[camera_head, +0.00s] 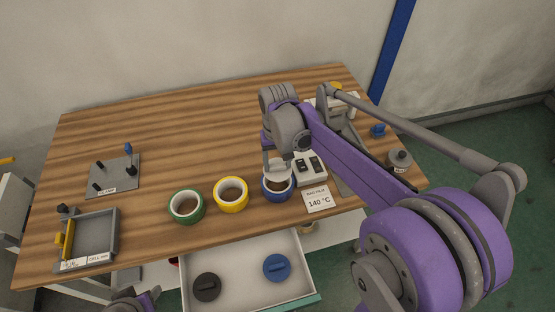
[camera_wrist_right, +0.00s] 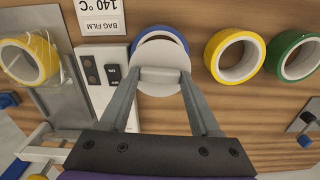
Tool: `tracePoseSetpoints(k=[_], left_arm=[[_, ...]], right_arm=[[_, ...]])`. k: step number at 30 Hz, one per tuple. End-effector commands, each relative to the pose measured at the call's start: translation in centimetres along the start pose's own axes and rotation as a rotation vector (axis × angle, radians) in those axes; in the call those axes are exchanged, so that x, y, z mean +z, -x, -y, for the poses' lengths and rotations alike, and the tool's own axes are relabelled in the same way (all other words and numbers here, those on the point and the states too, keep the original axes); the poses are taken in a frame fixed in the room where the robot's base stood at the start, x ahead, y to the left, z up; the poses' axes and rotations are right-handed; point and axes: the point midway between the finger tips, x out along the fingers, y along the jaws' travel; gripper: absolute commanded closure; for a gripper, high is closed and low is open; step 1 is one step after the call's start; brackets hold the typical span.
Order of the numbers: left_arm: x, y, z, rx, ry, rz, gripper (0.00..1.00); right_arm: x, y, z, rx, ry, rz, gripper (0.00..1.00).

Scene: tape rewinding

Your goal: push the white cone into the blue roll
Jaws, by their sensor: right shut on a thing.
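The blue roll (camera_head: 278,191) stands on the table near its front edge, to the right of the yellow roll (camera_head: 231,195). My right gripper (camera_head: 277,168) is directly above it, pointing down. In the right wrist view, my right gripper (camera_wrist_right: 161,76) is shut on the white cone (camera_wrist_right: 161,58), whose pale round face covers most of the blue roll. How deep the cone sits in the roll is hidden. Part of my left arm shows at the bottom edge of the head view; its fingers cannot be made out.
A green roll (camera_head: 187,206) stands left of the yellow one. A switch box (camera_head: 310,168) and a "140 °C" card (camera_head: 319,199) are close to the right of the blue roll. An open drawer (camera_head: 240,295) below holds black and blue discs. The table's back left is clear.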

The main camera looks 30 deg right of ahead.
Motion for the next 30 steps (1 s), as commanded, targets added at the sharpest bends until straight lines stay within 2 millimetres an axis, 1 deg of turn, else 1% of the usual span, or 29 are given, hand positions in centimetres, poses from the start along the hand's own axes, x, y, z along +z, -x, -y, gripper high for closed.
tracePoseSetpoints(k=[14, 17, 27, 30], left_arm=[[-0.1, 0.1, 0.0, 0.0, 0.0, 0.0, 0.5], [0.1, -0.1, 0.0, 0.0, 0.0, 0.001, 0.5], [1.1, -1.4, 0.0, 0.0, 0.0, 0.007, 0.5], [1.2, -1.5, 0.0, 0.0, 0.0, 0.008, 0.5]], right_arm=[[0.0, 0.0, 0.0, 0.0, 0.0, 0.0, 0.89], [0.0, -0.3, 0.0, 0.0, 0.0, 0.0, 0.89], [0.0, -2.3, 0.0, 0.0, 0.0, 0.001, 0.89], [0.0, -2.6, 0.0, 0.0, 0.0, 0.001, 0.89]])
